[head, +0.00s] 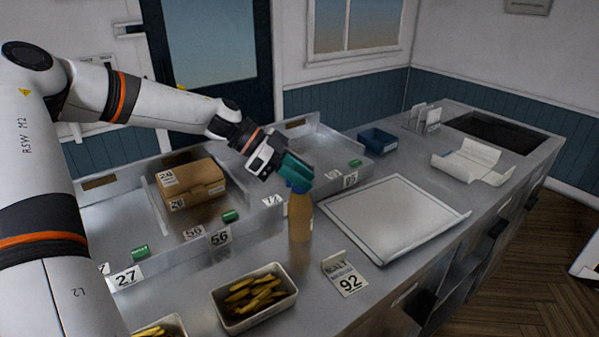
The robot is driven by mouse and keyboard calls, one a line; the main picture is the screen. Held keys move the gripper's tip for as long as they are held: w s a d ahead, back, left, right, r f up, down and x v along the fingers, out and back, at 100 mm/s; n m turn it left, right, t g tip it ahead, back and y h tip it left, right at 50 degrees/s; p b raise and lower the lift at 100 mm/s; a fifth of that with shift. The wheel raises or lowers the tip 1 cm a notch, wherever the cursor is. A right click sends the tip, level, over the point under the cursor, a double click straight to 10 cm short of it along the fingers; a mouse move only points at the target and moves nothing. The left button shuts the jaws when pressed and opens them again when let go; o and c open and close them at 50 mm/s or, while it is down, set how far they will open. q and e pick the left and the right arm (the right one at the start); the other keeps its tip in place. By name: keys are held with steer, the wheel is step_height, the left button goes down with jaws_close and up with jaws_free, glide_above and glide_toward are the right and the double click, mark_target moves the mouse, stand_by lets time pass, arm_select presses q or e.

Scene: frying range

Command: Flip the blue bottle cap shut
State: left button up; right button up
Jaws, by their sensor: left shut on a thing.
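A tan bottle (300,217) stands upright on the steel counter, left of the white board. Its blue cap (298,187) is at the top, just under my left gripper. My left gripper (296,176), with teal fingers, reaches in from the left and is shut at the cap. The fingers cover most of the cap, so I cannot tell whether its lid is up or down. My right gripper is not in view.
A white board (392,214) lies right of the bottle. A tray of fries (254,297) and a sign numbered 92 (344,275) are in front. A cardboard box (190,184) stands left.

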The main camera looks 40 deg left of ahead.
arm_select(q)
steer(key=shift+s+f, duration=0.1)
steer(key=shift+f, duration=0.05)
steer(key=o, duration=0.8)
steer(key=shift+a, duration=0.1)
steer(key=shift+o, duration=0.2)
steer(key=v, duration=1.2)
